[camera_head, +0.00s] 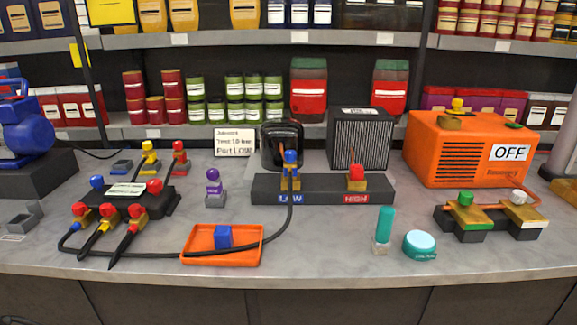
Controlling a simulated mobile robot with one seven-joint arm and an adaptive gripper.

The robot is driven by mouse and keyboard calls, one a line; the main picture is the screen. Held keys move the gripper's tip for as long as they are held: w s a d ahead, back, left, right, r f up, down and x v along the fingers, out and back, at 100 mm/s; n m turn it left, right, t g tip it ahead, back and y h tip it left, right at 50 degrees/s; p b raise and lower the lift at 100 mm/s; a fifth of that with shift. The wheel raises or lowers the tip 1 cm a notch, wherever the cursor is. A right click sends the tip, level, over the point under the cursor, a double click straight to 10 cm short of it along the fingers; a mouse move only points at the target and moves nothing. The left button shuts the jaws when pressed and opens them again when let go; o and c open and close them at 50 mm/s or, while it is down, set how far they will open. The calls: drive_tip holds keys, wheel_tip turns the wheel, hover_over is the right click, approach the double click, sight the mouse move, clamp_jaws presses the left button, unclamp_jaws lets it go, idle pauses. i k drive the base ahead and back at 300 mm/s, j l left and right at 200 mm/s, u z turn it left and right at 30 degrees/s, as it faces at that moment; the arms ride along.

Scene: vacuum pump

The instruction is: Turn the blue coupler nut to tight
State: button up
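A brass coupler with a blue top (291,159) stands upright at the LOW port of the dark port block (325,190). A black hose (287,216) hangs from it, drops to the counter and crosses the orange tray. I cannot tell from this view how tight the blue nut is. A red-topped brass fitting (356,175) sits at the HIGH port. A blue block (223,236) lies in the orange tray (197,257). The manifold (128,194) at the left has a blue knob (97,182) and a red knob on top. My gripper is not in view.
An orange recovery machine (462,150) with an OFF label stands at the right. A teal-handled tool (385,227), a teal round puck (420,243) and a purple-topped fitting (213,183) stand on the grey counter (325,250). Black-sleeved hose ends hang before the manifold. Stocked shelves line the back.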

sight(290, 155)
drive_tip(key=i, duration=0.9)
